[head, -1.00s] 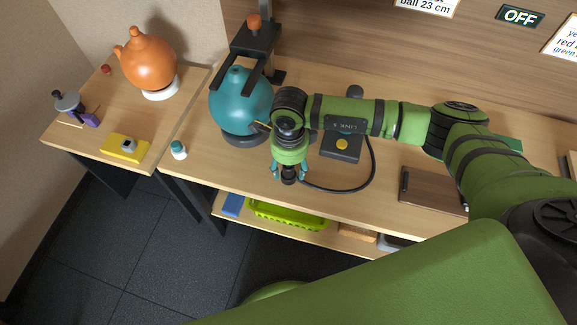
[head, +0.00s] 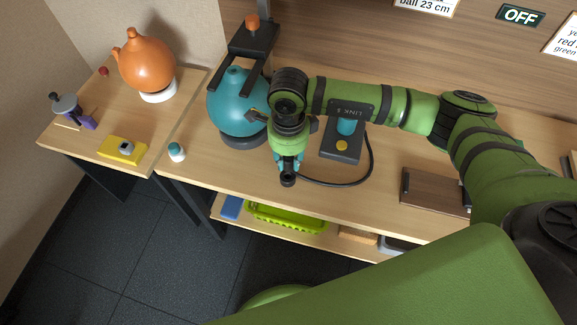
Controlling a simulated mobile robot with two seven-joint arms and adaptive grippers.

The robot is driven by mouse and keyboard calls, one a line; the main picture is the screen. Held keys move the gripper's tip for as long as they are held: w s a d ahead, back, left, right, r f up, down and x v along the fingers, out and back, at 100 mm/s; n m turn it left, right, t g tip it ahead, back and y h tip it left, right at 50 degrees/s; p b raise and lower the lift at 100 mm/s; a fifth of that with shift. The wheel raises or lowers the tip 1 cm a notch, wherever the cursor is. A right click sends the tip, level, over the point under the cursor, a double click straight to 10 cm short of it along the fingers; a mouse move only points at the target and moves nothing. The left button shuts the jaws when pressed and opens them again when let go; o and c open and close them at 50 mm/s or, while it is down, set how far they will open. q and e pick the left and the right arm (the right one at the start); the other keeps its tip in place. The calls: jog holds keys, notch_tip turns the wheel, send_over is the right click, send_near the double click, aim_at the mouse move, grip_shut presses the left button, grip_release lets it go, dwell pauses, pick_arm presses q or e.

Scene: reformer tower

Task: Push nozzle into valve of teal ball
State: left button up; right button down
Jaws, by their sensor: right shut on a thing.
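The teal ball (head: 232,108) sits on a dark ring base (head: 243,140) on the bench, under a black forked stand. Its valve cannot be made out; my right arm covers the ball's right side. My right gripper (head: 288,170) points down, in front and to the right of the ball and apart from it. Its fingers are shut on the dark nozzle (head: 288,181), whose black hose (head: 335,185) curves right to the pump (head: 341,146). My left gripper is not in view.
A black forked stand (head: 250,42) with an orange knob stands behind the ball. A small teal-and-white bottle (head: 176,152) is at the bench's left. An orange ball (head: 147,62) sits on the side table. A brown box (head: 432,190) lies right. The front bench strip is clear.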

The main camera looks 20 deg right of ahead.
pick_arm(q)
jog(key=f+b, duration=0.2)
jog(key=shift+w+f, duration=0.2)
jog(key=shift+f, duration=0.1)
pick_arm(e)
jog(key=s+d+r, duration=0.3)
jog(key=s+r, duration=0.4)
jog(key=s, duration=0.4)
jog(key=shift+s, duration=0.15)
jog(key=shift+d, duration=0.1)
